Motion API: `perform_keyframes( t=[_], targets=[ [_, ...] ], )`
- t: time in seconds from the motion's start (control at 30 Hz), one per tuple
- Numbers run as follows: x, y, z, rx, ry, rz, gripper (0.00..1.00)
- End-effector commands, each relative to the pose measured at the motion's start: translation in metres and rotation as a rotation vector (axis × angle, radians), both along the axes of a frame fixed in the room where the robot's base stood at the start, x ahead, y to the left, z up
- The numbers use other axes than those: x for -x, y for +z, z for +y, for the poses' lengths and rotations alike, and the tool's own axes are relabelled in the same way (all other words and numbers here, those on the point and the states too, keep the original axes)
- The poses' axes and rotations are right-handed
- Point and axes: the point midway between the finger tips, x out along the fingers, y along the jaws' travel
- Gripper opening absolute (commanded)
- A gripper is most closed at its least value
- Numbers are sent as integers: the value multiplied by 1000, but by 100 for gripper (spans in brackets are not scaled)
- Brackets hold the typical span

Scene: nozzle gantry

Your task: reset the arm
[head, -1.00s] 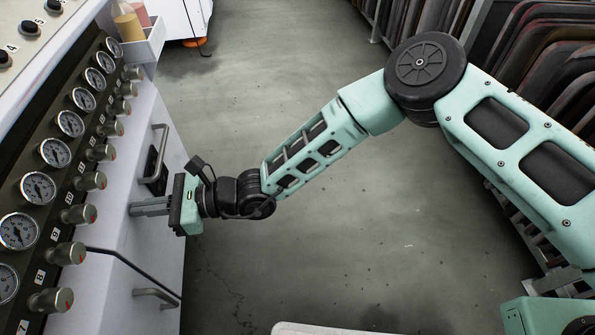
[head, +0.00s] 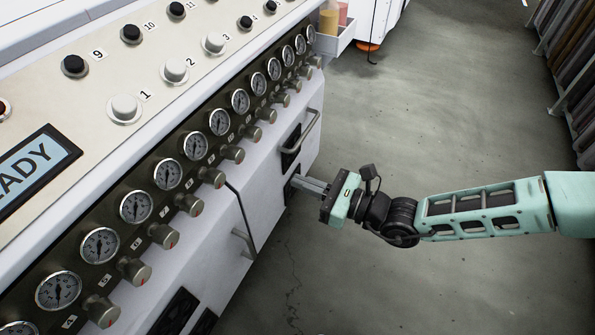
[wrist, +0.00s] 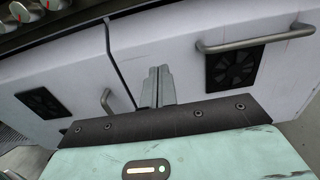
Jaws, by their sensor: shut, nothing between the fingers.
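My gripper (head: 312,186) reaches in from the right in the head view, its fingers together and empty, pointing at the white cabinet front of the machine (head: 262,190). In the wrist view my gripper (wrist: 158,85) shows its two fingers side by side with nothing between them. The fingertips are close to the cabinet face; I cannot tell whether they touch it. My arm stretches out low to the right, over the floor.
The machine carries a row of gauges (head: 167,174) and knobs (head: 212,177), with buttons above. Cabinet handles (head: 310,128) stick out near my gripper. A bin with bottles (head: 336,30) hangs at the far end. Dark racks stand at the right. The grey floor (head: 400,110) between is clear.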

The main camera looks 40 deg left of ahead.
Motion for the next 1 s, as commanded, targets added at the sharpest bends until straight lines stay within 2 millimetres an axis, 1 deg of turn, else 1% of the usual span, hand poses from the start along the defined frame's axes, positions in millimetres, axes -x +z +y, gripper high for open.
perform_keyframes(
  t=[0.03,0.1,0.2,0.3,0.47,0.73,0.87,0.97,1.0],
  targets=[
    [-5,4,-12,2,-3,3,0],
    [-9,4,-26,0,-4,3,0],
    [-13,3,-43,1,-3,2,0],
    [-16,2,-54,0,-1,1,0],
    [-18,1,-63,-1,1,-1,0],
    [-17,2,-64,-1,9,-10,0],
    [-7,20,-70,-1,85,-97,0],
    [8,43,-83,2,200,-230,0],
    [15,52,-90,6,255,-292,0]
  ],
)
